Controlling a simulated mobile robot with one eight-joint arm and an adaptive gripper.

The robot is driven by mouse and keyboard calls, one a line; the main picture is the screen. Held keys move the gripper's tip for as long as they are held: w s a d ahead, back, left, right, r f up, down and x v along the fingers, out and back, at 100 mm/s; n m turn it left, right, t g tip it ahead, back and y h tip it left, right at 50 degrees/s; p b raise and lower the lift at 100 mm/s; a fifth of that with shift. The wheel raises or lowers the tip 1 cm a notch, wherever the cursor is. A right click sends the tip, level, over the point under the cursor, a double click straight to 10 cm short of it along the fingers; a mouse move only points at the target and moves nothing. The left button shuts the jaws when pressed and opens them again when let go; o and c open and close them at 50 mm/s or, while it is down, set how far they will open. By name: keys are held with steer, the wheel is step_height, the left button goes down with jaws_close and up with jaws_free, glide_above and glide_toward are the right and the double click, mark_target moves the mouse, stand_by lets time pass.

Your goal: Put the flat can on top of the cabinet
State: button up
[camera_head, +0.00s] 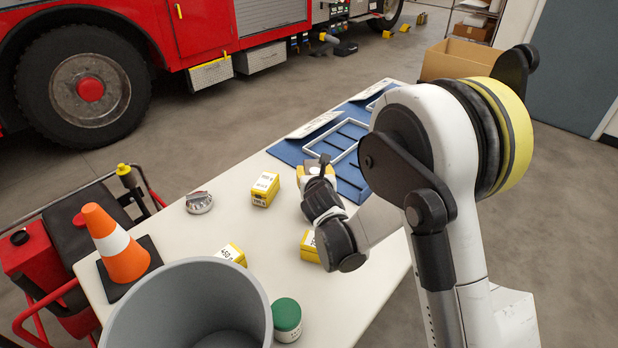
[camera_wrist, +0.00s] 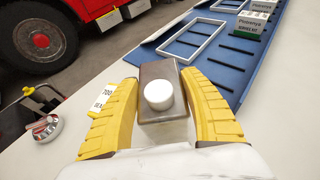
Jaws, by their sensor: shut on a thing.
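My gripper (camera_wrist: 163,112) has its yellow fingers closed on both sides of a flat can (camera_wrist: 152,72), a brown-grey rectangular block with a round white cap facing the wrist camera. In the head view my gripper (camera_head: 318,176) is over the white table beside the blue mat. The can is mostly hidden there, and I cannot tell whether it touches the table. No cabinet is clearly recognisable; an open shelf unit (camera_head: 476,27) stands far back at the upper right, partly out of view.
A blue mat (camera_head: 283,152) with white frames lies beyond. A cardboard box (camera_head: 452,60) is behind my arm.

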step_height(320, 180, down, 2)
steer(key=shift+a+f+b, duration=0.1)
steer(key=shift+b, duration=0.25)
steer(key=o, duration=1.4)
steer(key=shift+c, duration=0.2)
steer(key=shift+r, duration=0.25)
